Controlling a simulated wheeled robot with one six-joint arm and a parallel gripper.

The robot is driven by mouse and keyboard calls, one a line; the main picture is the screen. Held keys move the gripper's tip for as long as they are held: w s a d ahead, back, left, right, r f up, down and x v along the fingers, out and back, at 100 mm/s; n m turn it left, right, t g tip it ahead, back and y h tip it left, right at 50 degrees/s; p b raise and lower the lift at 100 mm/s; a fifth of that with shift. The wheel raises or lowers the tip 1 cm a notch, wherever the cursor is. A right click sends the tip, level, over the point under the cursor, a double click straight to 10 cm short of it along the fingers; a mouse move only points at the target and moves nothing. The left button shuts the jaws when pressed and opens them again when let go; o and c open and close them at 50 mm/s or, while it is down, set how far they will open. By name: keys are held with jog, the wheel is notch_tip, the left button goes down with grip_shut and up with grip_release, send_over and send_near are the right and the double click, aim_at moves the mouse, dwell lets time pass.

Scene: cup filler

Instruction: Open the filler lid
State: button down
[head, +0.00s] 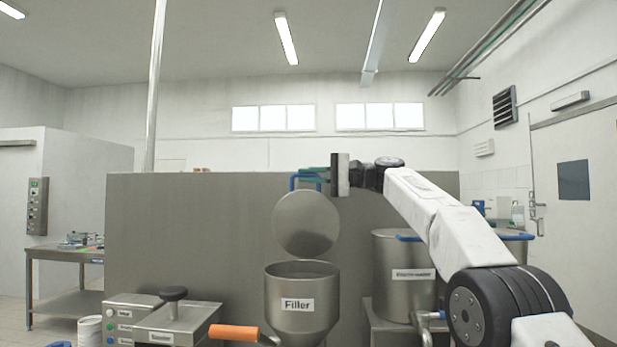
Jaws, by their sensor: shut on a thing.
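The filler (299,322) is a round steel hopper labelled "Filler", low in the middle of the head view, with its rim and inside showing. Its lid (305,223) is a round steel disc. It stands raised and steeply tilted above the hopper, so the mouth is uncovered. A blue handle (293,182) shows at the lid's top. My gripper (313,175) reaches in from the right above the lid and is shut on this handle. The exact contact is small and partly hidden.
A second steel vessel (391,265) with a label and a blue handle stands right of the filler, partly behind my arm. An orange handle (234,332) sticks out at front left. A control box (130,318) is beside it. A grey partition (190,230) stands behind.

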jog(key=c, duration=1.5)
grip_release()
jog(key=shift+d, duration=3.85)
